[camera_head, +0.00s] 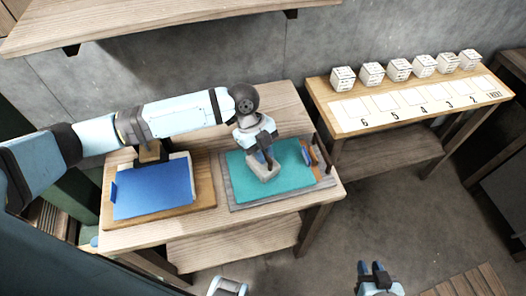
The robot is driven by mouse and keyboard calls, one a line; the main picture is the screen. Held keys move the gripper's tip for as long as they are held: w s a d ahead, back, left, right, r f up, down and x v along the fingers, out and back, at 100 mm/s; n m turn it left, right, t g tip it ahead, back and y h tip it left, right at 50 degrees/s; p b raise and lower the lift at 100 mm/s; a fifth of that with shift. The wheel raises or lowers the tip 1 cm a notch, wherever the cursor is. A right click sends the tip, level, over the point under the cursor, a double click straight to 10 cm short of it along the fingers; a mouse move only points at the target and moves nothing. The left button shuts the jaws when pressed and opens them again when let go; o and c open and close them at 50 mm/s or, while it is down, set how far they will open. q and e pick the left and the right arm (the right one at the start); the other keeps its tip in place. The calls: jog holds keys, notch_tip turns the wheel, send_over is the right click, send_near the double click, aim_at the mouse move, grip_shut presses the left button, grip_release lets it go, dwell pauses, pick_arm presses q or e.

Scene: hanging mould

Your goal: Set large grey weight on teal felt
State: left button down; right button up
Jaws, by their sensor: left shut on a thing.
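The large grey weight (264,172), a pale grey block, is at the middle of the teal felt (293,175). My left gripper (266,156) points down from above and is shut on the weight's upper part. The weight overlaps the felt in the view; I cannot tell whether it touches or hangs just above it. The felt lies on a grey board on the wooden table. My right gripper (372,268) is at the bottom edge, empty and away from the table, with its two fingers apart.
A blue sheet (154,190) lies on a wooden board (205,192) at the table's left. Small brown and orange pieces (310,155) stand at the felt's right end. A side table (455,115) holds several white dice-like cubes and numbered squares. A shelf (150,18) hangs above.

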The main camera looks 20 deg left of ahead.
pick_arm(q)
jog(key=shift+f, duration=0.1)
jog(key=c, duration=1.1)
grip_release()
jog(key=b+v, duration=0.1)
jog(key=v, duration=1.1)
